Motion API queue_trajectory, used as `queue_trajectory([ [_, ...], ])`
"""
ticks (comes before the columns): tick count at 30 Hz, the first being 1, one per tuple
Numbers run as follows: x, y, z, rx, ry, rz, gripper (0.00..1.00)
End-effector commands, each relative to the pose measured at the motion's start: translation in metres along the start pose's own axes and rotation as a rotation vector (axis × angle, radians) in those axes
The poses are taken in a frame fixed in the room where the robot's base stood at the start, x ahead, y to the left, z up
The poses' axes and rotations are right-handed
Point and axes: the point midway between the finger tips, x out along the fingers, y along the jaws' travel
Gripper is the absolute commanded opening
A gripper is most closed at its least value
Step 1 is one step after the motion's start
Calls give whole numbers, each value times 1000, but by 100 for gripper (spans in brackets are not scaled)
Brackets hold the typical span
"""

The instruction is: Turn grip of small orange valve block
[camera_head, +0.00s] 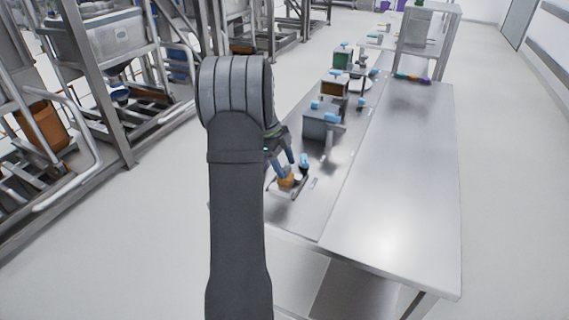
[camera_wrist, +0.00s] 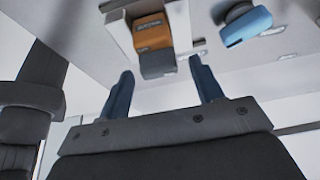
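The small orange valve block (camera_head: 287,181) sits on the near left part of the metal table. In the wrist view the orange block (camera_wrist: 152,36) sits by a pale frame, with a grey piece (camera_wrist: 157,65) on its side towards me. My gripper (camera_head: 285,163) is at the block in the head view, partly hidden behind my arm. In the wrist view my gripper's two blue fingers (camera_wrist: 164,82) are wide apart, with the grey piece lying between and just beyond their tips. I see no contact. The fingers hold nothing.
A blue-handled part (camera_wrist: 245,25) is right of the block; its dark and blue form (camera_head: 304,161) shows in the head view. A grey box with blue handles (camera_head: 320,122) and further boxes stand behind. Metal racks stand left.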

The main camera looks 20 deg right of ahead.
Motion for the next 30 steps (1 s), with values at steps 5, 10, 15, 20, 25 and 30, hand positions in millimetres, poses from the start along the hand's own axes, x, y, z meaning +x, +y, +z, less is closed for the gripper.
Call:
queue_trajectory([
  [5,0,0,0,0,0,0,60],
  [10,-8,0,0,0,0,-1,60],
  [15,-37,-1,0,1,-1,-4,60],
  [20,-77,-1,1,0,-1,-4,60],
  [25,-118,0,1,-1,-2,-4,60],
  [30,-151,0,0,0,-1,-2,60],
])
